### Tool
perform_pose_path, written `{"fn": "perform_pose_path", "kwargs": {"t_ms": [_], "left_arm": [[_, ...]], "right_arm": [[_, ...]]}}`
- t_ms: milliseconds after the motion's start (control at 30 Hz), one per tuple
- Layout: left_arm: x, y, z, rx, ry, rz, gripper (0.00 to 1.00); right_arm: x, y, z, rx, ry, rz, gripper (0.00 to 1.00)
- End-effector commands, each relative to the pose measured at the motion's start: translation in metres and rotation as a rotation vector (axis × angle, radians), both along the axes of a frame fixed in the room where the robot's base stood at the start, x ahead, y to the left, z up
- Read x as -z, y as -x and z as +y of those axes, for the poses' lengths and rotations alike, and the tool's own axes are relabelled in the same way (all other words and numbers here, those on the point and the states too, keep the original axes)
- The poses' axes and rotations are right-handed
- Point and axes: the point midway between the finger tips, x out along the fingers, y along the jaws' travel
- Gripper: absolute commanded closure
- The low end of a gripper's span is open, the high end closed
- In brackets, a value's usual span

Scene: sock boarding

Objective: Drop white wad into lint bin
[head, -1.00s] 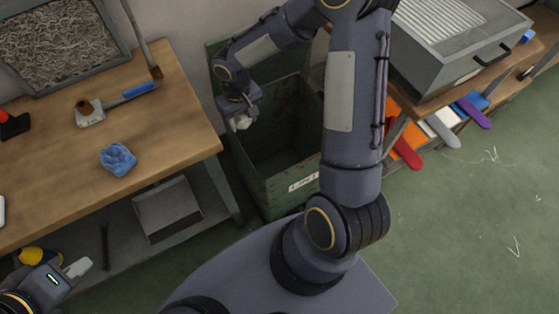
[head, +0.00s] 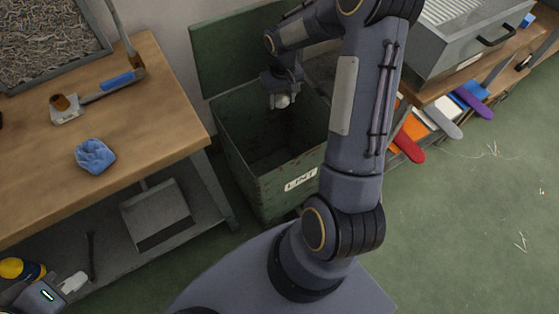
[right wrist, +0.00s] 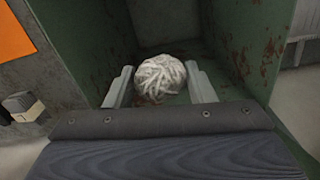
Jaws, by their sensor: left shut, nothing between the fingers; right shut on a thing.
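The white wad (right wrist: 160,78) is a round bundle of pale strands between the two fingers of my right gripper (right wrist: 160,92) in the right wrist view. In the head view the wad (head: 282,101) shows below my right gripper (head: 282,94), over the opening of the green lint bin (head: 255,196). The bin's walls and floor show behind the wad in the right wrist view. The bin is rusty, has a raised lid behind it and bears a LINT label. My left gripper (head: 73,281) is at the lower left, shut and empty, beside the workbench.
A blue wad (head: 95,156) and a tool with a blue handle (head: 117,81) lie on the wooden workbench (head: 150,130) at left. A grey dustpan-like box (head: 157,215) is on its lower shelf. A bench with coloured boards (head: 437,119) stands at right. Green floor at right is mostly clear.

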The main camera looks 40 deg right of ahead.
Motion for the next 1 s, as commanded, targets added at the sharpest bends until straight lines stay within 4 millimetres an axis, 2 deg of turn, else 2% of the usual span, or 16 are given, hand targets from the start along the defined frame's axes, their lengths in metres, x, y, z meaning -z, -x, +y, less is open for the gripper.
{"fn": "perform_pose_path", "kwargs": {"t_ms": [200,400,733,767,933,1000], "left_arm": [[0.023,0.000,0.000,0.000,0.000,0.000,1.00],[0.038,0.000,0.000,0.000,0.000,0.000,1.00],[0.039,0.000,0.000,0.000,0.000,0.000,1.00],[0.039,0.000,0.000,0.000,0.000,0.000,1.00],[0.039,0.000,0.000,0.000,0.000,0.000,1.00],[0.039,0.000,0.000,0.000,0.000,0.000,1.00]], "right_arm": [[0.029,0.000,0.000,0.001,-0.001,0.001,0.72],[0.049,0.000,0.001,0.000,0.000,0.001,0.72],[0.052,0.000,0.001,0.000,0.000,0.000,0.72],[0.052,0.000,0.001,0.000,0.000,0.000,0.49],[0.052,0.000,0.001,0.000,0.000,0.000,0.27],[0.052,0.000,0.001,0.000,0.000,0.000,0.25]]}}
